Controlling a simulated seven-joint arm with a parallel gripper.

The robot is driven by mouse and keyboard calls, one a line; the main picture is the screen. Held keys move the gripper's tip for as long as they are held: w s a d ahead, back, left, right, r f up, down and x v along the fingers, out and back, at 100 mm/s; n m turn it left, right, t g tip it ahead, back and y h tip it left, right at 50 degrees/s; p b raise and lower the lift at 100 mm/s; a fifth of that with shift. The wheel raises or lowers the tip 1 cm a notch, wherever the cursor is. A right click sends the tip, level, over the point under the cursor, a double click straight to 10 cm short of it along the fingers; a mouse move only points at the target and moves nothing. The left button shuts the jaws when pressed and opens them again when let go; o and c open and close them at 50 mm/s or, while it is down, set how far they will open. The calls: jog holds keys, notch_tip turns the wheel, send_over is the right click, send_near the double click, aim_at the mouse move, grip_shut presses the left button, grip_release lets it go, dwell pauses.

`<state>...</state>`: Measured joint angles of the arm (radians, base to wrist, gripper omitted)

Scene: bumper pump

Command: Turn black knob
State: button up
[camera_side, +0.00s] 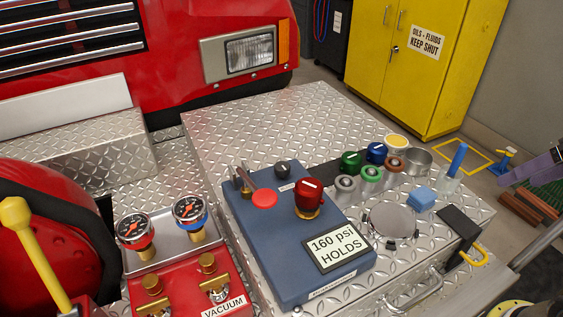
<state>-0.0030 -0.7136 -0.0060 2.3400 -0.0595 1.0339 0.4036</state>
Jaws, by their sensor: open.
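A small black knob (283,168) stands at the back of the blue panel box (262,215), with a small white label in front of it. A larger red knob (309,192) on a brass base stands in front and to the right of it. A lever with a red round end (264,199) is to its left, close by. I cannot make out my gripper in this view, and nothing touches the black knob.
A sign reading "160 psi HOLDS" (338,246) is on the panel's front right. Green (350,161) and blue (376,152) knobs stand to the right. Two gauges (136,230) stand at the left. The diamond-plate top (270,125) behind is clear.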

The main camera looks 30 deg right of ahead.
jog(key=w+a+r+m+g+h, duration=0.1)
jog(key=w+a+r+m, duration=0.15)
jog(key=w+r, duration=0.45)
jog(key=w+a+r+m, duration=0.1)
jog(key=w+r+m, duration=0.3)
jog(key=w, duration=0.5)
jog(key=n+g+h, duration=0.1)
jog(key=n+h, duration=0.1)
send_over(282, 165)
jog(key=s+a, duration=0.4)
notch_tip(282, 165, down, 13)
jog(key=x, duration=1.3)
jog(key=shift+s+a+f, duration=0.2)
jog(key=shift+s+f, duration=0.05)
jog(key=shift+f, duration=0.35)
jog(key=shift+y, duration=0.3)
grip_shut()
